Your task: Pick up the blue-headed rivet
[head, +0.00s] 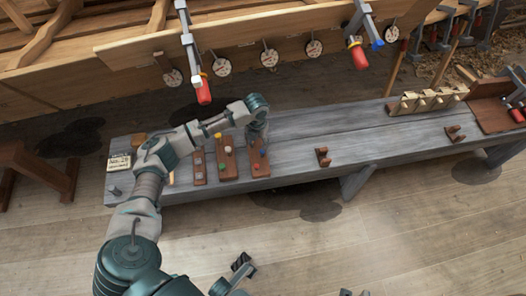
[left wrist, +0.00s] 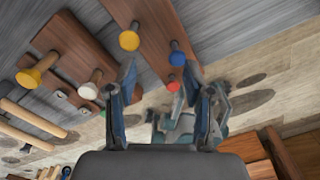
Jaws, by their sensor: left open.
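The blue-headed rivet (left wrist: 177,59) stands in a brown wooden strip (left wrist: 150,33), between a yellow-headed rivet (left wrist: 129,40) and a red-headed rivet (left wrist: 173,86). My left gripper (left wrist: 160,74) is open and empty, and its fingers appear on either side of the blue and red heads in the picture. I cannot tell how far above them it is. In the head view my left gripper (head: 258,135) is over the far end of the right-hand strip (head: 259,174), hiding part of it. Dark and teal parts of mine show at the bottom; I cannot make out my right gripper's jaws.
The strip lies on a long grey bench (head: 310,120). A neighbouring wooden block (head: 226,174) holds more coloured rivets close beside it. A small brown cradle (head: 323,157) stands to the right. The hull plank (head: 250,33) with hanging clamps and dials is behind the bench.

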